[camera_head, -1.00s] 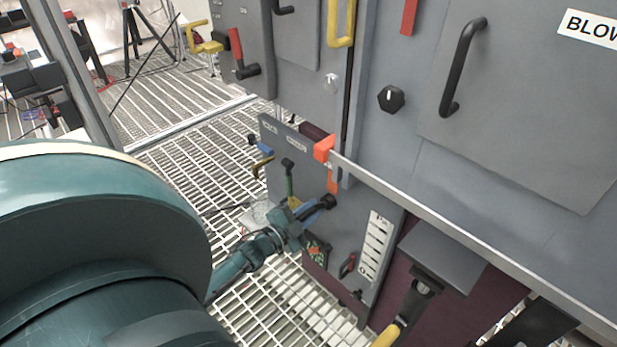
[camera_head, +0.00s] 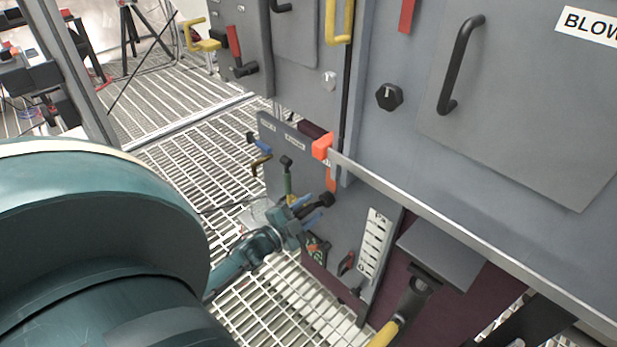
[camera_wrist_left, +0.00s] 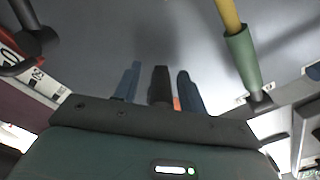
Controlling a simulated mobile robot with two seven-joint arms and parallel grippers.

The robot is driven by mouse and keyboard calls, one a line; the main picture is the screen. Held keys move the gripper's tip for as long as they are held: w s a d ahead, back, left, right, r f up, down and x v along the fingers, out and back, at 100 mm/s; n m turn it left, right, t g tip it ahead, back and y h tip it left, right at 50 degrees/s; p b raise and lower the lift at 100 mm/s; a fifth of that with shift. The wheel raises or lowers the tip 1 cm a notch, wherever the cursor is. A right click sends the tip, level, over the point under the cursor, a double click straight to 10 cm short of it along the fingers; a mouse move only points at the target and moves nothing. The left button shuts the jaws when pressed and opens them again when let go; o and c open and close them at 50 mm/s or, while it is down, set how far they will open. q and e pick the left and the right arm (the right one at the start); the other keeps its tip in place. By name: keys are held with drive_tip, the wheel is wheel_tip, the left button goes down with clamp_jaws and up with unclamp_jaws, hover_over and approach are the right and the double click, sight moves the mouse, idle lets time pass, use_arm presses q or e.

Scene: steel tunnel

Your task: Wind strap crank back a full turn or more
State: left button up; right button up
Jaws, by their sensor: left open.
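The strap crank appears to be the dark part with a black knob (camera_head: 327,199) low on the grey panel, in front of an orange strip (camera_head: 331,180). In the head view my left gripper (camera_head: 309,210) reaches it from the left. Its two blue fingers are apart, one on each side of the dark handle. In the left wrist view the black handle (camera_wrist_left: 160,86) stands between the blue fingers (camera_wrist_left: 159,90), with gaps visible on both sides. A bit of orange shows behind it. The crank's arm and hub are mostly hidden. My right gripper is not in view.
A green-sleeved lever (camera_head: 287,178) stands close left of the crank; it also shows in the wrist view (camera_wrist_left: 242,60). A red-and-black handle (camera_head: 346,263) and a white label strip (camera_head: 375,245) are lower right. A metal rail (camera_head: 450,230) with an orange end crosses above. Open grating (camera_head: 180,110) lies left.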

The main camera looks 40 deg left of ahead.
use_arm(q)
drive_tip(key=shift+s, duration=0.1)
drive_tip(key=shift+s, duration=0.3)
drive_tip(key=s+a+p, duration=0.1)
drive_tip(key=s+p, duration=0.1)
drive_tip(key=s, duration=1)
drive_tip(key=shift+s+p, duration=0.2)
drive_tip(key=shift+p, duration=0.15)
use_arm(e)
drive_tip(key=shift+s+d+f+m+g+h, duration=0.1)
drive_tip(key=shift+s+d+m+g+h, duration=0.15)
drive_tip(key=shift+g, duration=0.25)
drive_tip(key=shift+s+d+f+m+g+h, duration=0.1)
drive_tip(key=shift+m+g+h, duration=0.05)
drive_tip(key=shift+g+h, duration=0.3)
